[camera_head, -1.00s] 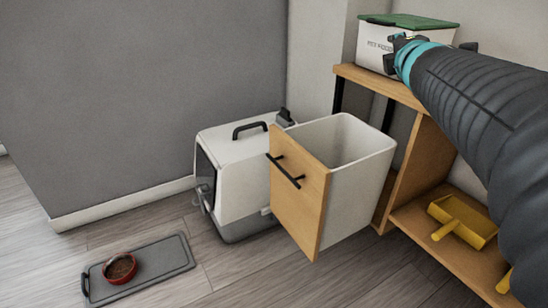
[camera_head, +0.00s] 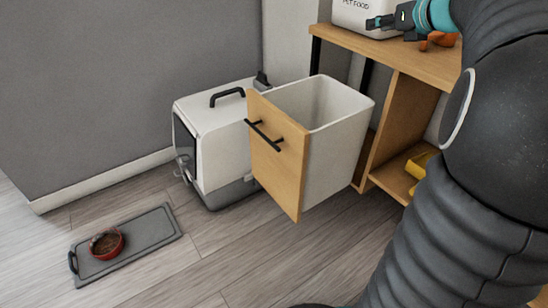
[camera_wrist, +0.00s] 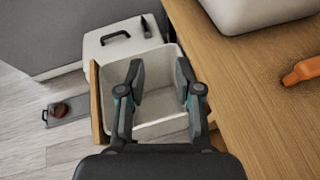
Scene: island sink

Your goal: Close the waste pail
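The waste pail (camera_head: 336,150) is a white bin behind a wooden front panel (camera_head: 277,172) with a black bar handle (camera_head: 264,136). It stands pulled out from the wooden cabinet, its open top facing up and its inside bare. My gripper (camera_head: 374,23) is above and behind the pail at the worktop's edge, apart from it. In the wrist view my gripper (camera_wrist: 158,72) has its two fingers spread with nothing between them, and the pail (camera_wrist: 160,130) shows beyond and below them. The handle is hidden in the wrist view.
A white pet food box (camera_head: 368,14) and an orange object (camera_head: 438,40) are on the wooden worktop (camera_head: 400,58). A pet carrier (camera_head: 212,125) stands left of the pail. A grey tray (camera_head: 150,240) with a red bowl (camera_head: 106,244) lies on the floor.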

